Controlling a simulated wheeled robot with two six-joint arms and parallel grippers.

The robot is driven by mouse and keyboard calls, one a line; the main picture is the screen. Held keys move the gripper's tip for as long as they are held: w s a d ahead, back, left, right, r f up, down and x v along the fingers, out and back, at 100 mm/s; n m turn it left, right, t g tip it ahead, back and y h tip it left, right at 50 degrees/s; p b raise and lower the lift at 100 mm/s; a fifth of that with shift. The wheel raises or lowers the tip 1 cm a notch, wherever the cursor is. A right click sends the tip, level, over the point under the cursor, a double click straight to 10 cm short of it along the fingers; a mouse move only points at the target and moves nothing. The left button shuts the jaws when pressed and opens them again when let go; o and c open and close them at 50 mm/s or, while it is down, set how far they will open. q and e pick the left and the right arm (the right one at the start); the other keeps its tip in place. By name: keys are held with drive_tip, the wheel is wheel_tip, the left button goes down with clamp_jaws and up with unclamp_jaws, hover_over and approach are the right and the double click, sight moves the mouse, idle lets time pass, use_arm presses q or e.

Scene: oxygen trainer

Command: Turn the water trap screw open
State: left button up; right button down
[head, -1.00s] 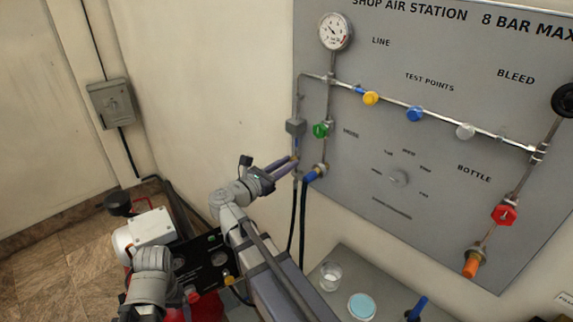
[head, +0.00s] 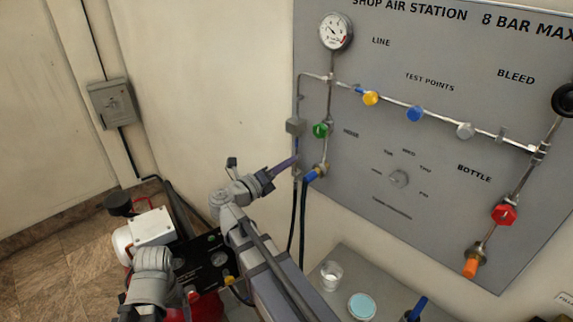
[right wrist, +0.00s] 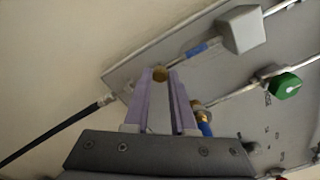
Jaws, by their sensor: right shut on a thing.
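The water trap screw (right wrist: 160,74) is a small brass knob at the left edge of the panel, below a bluish tube and a grey block. My right gripper (right wrist: 162,82) is shut on it, with one purple finger on each side. In the head view my right gripper (head: 295,159) reaches the panel's left edge from the lower left, and its fingers hide the screw there. The screw's own turn angle cannot be told. My left gripper is not in view.
The grey panel (head: 350,215) carries a green knob (head: 320,130) and a blue-ended hose fitting (head: 312,175) close to my right gripper. Black hoses hang below. A glass (head: 331,274) and a light-blue round item (head: 362,306) are on the bench.

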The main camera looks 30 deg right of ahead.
drive_tip(key=shift+n, duration=5)
drive_tip(key=c, duration=0.7)
unclamp_jaws()
drive_tip(key=shift+c, duration=0.2)
drive_tip(key=shift+a, duration=0.1)
drive_tip(key=v, duration=0.7)
drive_tip(key=shift+a, duration=0.3)
drive_tip(key=shift+r+n, duration=0.1)
drive_tip(key=shift+n, duration=0.2)
